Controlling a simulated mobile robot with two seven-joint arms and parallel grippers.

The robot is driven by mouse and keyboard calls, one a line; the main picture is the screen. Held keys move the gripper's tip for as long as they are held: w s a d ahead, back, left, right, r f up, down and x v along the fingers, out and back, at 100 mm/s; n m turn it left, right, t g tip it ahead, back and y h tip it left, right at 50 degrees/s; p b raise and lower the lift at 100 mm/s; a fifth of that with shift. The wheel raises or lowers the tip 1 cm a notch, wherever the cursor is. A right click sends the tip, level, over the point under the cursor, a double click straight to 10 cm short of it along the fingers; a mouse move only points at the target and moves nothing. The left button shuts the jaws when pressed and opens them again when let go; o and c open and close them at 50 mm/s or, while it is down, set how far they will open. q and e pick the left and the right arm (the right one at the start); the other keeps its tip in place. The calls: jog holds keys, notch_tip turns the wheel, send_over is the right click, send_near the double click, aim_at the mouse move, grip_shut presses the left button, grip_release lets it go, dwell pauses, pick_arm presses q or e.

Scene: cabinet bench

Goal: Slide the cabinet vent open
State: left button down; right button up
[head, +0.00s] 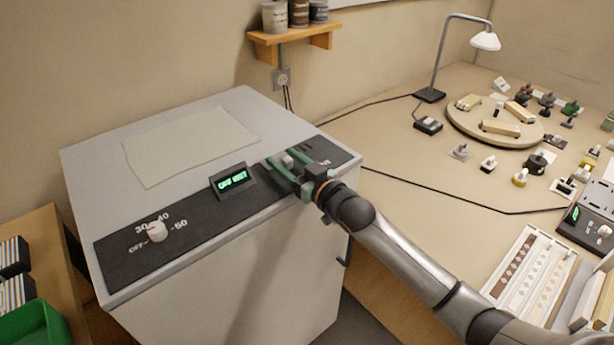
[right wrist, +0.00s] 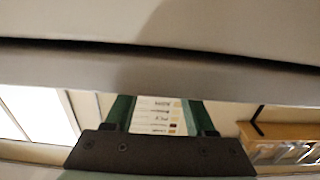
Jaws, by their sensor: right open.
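The white cabinet (head: 240,270) stands at left centre in the head view, with a dark control strip (head: 200,228) along its top front edge. My right gripper (head: 285,161) is over the right end of this strip, its green fingers apart. A small light grey piece (head: 289,159) shows between the fingers; I cannot tell whether they touch it. Dark slots beside the gripper may be the vent, but the fingers hide much of it. In the right wrist view the green fingers (right wrist: 154,112) are apart below a pale cabinet surface (right wrist: 150,75). My left gripper is not in view.
On the strip are a green-lit display (head: 232,180) and a white dial (head: 157,231). A paper sheet (head: 190,145) lies on the cabinet top. A workbench (head: 400,165) at right carries a lamp (head: 484,41), a round wooden board (head: 495,135) and small parts. A green bin (head: 35,328) is at lower left.

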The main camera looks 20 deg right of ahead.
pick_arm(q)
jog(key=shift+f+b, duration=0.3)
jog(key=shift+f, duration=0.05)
pick_arm(e)
jog(key=v, duration=0.9)
jog(key=shift+s, duration=0.15)
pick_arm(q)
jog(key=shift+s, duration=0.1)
pick_arm(e)
jog(key=shift+s, duration=0.1)
